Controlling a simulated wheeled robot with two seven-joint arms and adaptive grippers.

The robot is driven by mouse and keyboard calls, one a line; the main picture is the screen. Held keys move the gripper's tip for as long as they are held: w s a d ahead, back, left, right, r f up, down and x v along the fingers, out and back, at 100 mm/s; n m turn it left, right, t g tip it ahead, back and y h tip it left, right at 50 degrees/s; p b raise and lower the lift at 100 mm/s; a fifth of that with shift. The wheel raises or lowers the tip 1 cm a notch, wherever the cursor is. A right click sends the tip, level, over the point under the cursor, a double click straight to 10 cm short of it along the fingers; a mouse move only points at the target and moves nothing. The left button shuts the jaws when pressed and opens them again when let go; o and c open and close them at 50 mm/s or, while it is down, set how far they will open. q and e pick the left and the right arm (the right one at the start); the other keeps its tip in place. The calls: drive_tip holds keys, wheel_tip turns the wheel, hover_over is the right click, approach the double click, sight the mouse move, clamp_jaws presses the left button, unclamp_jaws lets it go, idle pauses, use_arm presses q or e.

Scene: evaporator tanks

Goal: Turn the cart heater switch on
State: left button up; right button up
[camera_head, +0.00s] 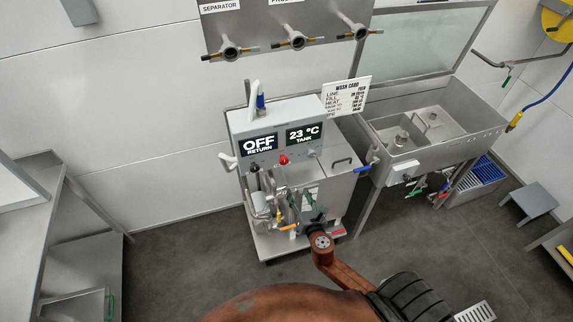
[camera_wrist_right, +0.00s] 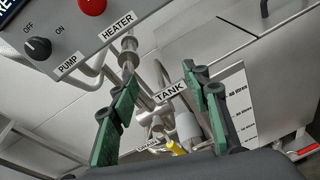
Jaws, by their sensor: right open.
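The cart (camera_head: 279,133) stands by the wall with a grey control panel. Its displays read OFF RETURN and 23 °C TANK. A red button (camera_head: 283,159) sits below the displays, with a dark pump knob (camera_head: 254,166) to its left. A small switch (camera_head: 311,153), apparently the heater's, is right of the button. In the right wrist view the HEATER label (camera_wrist_right: 118,25) shows at the top, its switch out of frame, and the pump knob (camera_wrist_right: 38,47) points near OFF. My right gripper (camera_head: 310,205), with green fingers (camera_wrist_right: 165,82), is open and empty, below and in front of the panel. My left gripper is not in view.
Pipes (camera_wrist_right: 145,90) and a yellow handle (camera_wrist_right: 176,148) lie beyond my right fingers, below the panel. The cart's steel tank (camera_head: 335,163) is right of the panel. A sink (camera_head: 430,128) stands farther right and a steel table (camera_head: 45,220) at left. Open floor lies between table and cart.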

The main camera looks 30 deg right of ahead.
sight(285, 162)
wheel_tip(285, 162, up, 11)
drive_tip(key=a+n+t, duration=0.2)
drive_tip(key=a+n, duration=0.1)
drive_tip(key=n, duration=0.1)
drive_tip(key=shift+t, duration=0.3)
drive_tip(key=x, duration=0.7)
drive_tip(key=shift+w+d+f, duration=0.15)
drive_tip(key=shift+w, duration=0.05)
drive_tip(key=shift+w+d, duration=0.15)
drive_tip(key=shift+w, duration=0.25)
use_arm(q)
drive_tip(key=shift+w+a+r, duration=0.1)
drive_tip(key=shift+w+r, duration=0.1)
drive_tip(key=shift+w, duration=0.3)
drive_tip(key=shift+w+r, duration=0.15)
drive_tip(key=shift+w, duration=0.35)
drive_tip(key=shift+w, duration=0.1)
use_arm(e)
drive_tip(key=shift+c, duration=0.8)
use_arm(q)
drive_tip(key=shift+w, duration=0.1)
use_arm(e)
drive_tip(key=c, duration=0.9)
